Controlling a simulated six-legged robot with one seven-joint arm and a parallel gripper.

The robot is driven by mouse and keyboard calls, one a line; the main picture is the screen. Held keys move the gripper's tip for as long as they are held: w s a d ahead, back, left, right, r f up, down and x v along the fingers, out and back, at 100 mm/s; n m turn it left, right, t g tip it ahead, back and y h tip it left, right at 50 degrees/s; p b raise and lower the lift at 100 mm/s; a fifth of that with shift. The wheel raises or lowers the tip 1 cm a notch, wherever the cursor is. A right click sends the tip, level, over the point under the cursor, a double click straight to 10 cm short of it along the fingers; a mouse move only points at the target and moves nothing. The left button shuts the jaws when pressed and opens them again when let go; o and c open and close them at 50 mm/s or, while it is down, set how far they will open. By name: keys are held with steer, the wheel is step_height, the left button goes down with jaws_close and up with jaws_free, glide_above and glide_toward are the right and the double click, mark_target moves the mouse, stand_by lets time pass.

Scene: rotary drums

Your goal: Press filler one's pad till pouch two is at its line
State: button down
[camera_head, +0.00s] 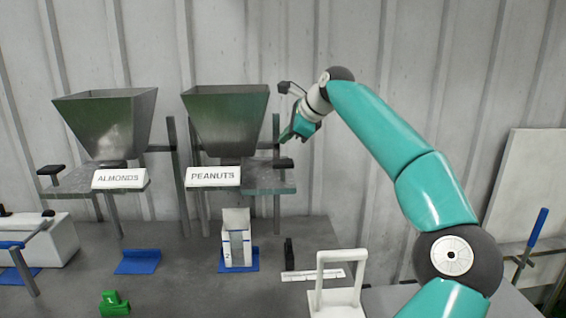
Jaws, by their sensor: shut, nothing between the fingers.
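Two hopper fillers stand against the wall, one labelled ALMONDS (118,178) and one labelled PEANUTS (213,176). No filler number is readable. A black pad (51,170) sits left of the almonds filler; another black pad (284,163) sits right of the peanuts filler.
A bare blue mat (138,262) lies under the almonds filler; another blue mat (252,265) is under the pouch. A green piece (114,303), a white frame (338,298) and a white strip (313,275) lie in front. A white machine (50,243) stands left, a blue-handled lever (538,228) right.

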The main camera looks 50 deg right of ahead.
mark_target(286, 162)
steer(key=shift+f, duration=1.75)
steer(key=shift+f, duration=0.1)
stand_by(0.6)
steer(key=shift+f, duration=0.35)
steer(key=shift+f, duration=1.65)
stand_by(1.5)
steer(key=shift+r, duration=2.1)
steer(key=shift+r, duration=0.1)
steer(key=shift+r, duration=2.4)
